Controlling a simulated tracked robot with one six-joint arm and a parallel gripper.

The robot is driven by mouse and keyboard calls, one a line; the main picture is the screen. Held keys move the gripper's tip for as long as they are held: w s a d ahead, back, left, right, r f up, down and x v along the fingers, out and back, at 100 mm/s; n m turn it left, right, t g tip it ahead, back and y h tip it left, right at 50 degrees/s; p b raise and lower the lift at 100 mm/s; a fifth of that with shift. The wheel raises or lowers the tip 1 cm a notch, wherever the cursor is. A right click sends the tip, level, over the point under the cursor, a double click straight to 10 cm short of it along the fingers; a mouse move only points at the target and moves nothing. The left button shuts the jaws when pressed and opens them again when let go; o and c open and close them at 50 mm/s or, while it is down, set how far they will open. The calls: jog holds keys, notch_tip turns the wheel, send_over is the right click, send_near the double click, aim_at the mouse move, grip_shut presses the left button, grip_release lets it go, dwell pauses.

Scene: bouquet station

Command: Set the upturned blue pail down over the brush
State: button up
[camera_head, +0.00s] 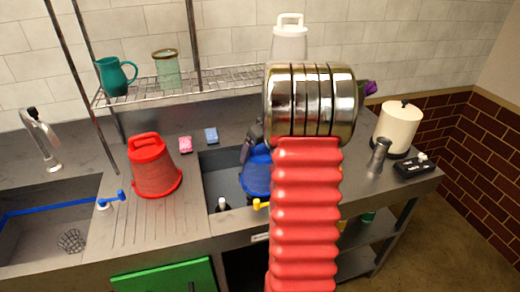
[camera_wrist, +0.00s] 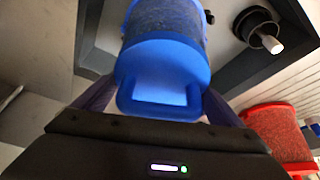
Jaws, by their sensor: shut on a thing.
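The upturned blue pail (camera_head: 256,174) hangs from my gripper (camera_head: 253,138), over the sunken basin right of the red pail; my arm hides its right side. In the wrist view the blue pail (camera_wrist: 165,58) shows its base and handle, with my dark gripper fingers (camera_wrist: 160,100) on either side. My gripper is shut on the pail. What looks like the brush (camera_head: 222,205), small, dark and white, stands in the basin left of the pail. In the wrist view the brush (camera_wrist: 255,28) shows as a dark round piece with a white stick, apart from the pail.
The red pail (camera_head: 154,168) stands upturned on the counter left of the basin (camera_head: 212,168). Pink (camera_head: 185,145) and blue (camera_head: 211,135) sponges lie behind. A yellow-handled tap (camera_head: 261,204) is at the basin's front. A wire rack (camera_head: 150,95) stands at the back.

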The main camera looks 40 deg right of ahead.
jog(key=shift+f, duration=1.25)
jog(key=o, duration=1)
jog(key=v, duration=1.3)
jog(key=shift+s+r, duration=0.15)
jog(key=shift+r, duration=0.2)
